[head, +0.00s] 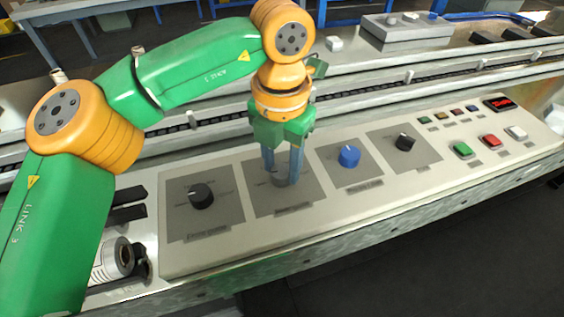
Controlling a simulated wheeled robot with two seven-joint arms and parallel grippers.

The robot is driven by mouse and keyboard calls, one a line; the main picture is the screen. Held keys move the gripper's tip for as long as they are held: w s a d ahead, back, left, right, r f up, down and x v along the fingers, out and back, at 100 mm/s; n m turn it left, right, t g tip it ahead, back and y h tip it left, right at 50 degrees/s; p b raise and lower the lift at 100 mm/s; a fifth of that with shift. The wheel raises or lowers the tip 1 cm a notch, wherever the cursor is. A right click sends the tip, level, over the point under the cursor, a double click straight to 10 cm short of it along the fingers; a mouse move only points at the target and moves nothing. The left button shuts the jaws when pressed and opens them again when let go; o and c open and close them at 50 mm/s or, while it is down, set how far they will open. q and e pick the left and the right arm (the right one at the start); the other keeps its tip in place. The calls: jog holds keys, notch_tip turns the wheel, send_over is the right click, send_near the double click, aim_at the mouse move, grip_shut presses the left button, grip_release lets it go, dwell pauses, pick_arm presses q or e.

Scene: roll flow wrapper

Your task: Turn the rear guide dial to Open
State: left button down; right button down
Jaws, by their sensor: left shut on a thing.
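My left gripper (282,165) reaches down from above onto the second grey plate from the left on the control panel. Its blue fingers are shut on a grey dial (279,178), which they partly hide. The label under this dial is too small to read, so I cannot confirm from it that this is the rear guide dial. The pointer and the position marks around it are mostly hidden by the fingers. My right gripper is not in view.
A black dial (201,195) is to the left. A blue dial (349,156) and another black dial (404,142) are to the right. Green (462,150), red (491,141) and white (516,132) buttons sit at the far right. A conveyor rail runs behind the panel.

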aim_at(281, 171)
pick_arm(q)
jog(key=shift+f+n, duration=0.1)
jog(key=shift+n, duration=0.5)
jog(key=shift+c, duration=1.9)
grip_release()
jog(key=shift+s, duration=0.1)
notch_tip(281, 171, up, 7)
jog(key=shift+r+p, duration=0.1)
jog(key=shift+p, duration=0.65)
